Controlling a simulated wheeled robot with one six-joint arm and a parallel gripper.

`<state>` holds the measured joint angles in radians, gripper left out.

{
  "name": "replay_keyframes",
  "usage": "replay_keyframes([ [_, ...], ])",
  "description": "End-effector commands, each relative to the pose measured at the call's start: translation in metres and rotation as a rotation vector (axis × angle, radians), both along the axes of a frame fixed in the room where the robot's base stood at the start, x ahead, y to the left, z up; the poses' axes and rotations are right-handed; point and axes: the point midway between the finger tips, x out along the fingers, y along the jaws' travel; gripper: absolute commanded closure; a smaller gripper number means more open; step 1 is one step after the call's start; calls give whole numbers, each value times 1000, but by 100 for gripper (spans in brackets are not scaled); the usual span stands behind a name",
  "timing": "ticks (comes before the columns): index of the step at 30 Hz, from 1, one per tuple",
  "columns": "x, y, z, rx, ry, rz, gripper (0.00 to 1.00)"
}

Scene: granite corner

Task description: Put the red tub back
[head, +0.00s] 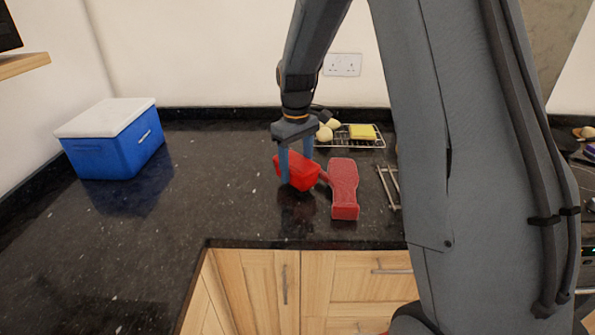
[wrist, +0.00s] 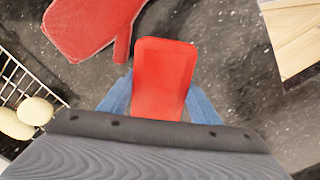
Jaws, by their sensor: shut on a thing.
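The red tub (head: 299,172) is between the two blue fingers of my gripper (head: 296,167), which is shut on it. The tub looks tilted in the head view and seems to be just above the dark counter, with its reflection below. In the wrist view the tub (wrist: 164,78) fills the space between the fingers (wrist: 160,100), and its lower part is hidden by my gripper body.
A red oven mitt (head: 343,187) lies close to the right of the tub. Behind are a wire rack (head: 352,144) with pale round items and a yellow block (head: 363,132). A blue cooler with a white lid (head: 115,140) stands left. The counter (head: 215,180) between is clear.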

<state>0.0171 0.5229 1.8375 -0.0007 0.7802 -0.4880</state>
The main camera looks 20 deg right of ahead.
Motion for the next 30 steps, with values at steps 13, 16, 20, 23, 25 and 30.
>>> replay_keyframes([
  [13, 0, 0, -22, 0, 0, 0, 74],
  [16, 0, 0, -24, 0, 0, 0, 40],
  [20, 0, 0, -23, 0, 0, 0, 24],
  [23, 0, 0, -23, 0, 0, 0, 24],
  [25, 0, 0, -23, 0, 0, 0, 24],
  [30, 0, 0, -19, 0, -1, 0, 24],
])
